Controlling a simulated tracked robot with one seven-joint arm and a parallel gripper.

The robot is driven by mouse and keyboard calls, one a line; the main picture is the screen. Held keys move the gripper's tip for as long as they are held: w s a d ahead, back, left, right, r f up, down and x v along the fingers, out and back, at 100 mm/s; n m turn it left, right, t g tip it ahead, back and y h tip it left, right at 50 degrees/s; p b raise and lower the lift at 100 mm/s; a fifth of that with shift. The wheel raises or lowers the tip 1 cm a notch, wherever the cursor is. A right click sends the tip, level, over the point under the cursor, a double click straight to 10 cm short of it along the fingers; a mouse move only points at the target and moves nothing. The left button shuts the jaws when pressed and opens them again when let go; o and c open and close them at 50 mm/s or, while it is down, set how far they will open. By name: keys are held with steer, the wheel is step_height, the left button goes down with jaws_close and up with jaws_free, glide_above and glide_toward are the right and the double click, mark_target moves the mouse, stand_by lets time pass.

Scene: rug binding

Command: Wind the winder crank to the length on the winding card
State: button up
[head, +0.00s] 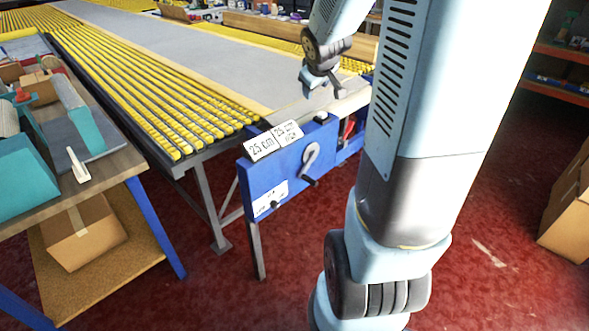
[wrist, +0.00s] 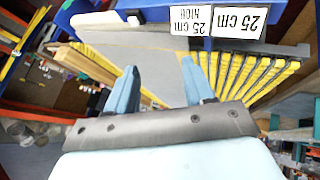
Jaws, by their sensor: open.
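The winder is a blue panel (head: 262,188) at the near end of the roller table. My gripper (head: 322,85) is open and empty, above and behind the panel, apart from the crank. In the wrist view my two blue fingers (wrist: 160,88) are spread. The crank is not visible there.
A workbench (head: 120,165) with teal and cardboard items stands at the left. Yellow roller strips (head: 150,95) run behind the winder. A cardboard box (head: 567,205) and orange shelving (head: 560,60) are at the right. The red floor before the winder is clear.

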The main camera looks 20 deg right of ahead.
steer(key=w+d+f+n+y, duration=0.1)
steer(key=w+d+f, duration=0.25)
steer(key=f, duration=0.25)
steer(key=w+d+f+n, duration=0.1)
steer(key=w+d+f, duration=0.2)
steer(key=d+f, duration=0.15)
steer(key=n+t+y, duration=0.1)
steer(key=t+y, duration=0.7)
steer(key=t, duration=0.1)
glide_toward(309, 181)
steer(key=x, duration=0.7)
steer(key=d+f+x, duration=0.1)
steer(key=x, duration=0.3)
steer(key=shift+w, duration=0.25)
steer(key=shift+c, duration=0.5)
jaws_close()
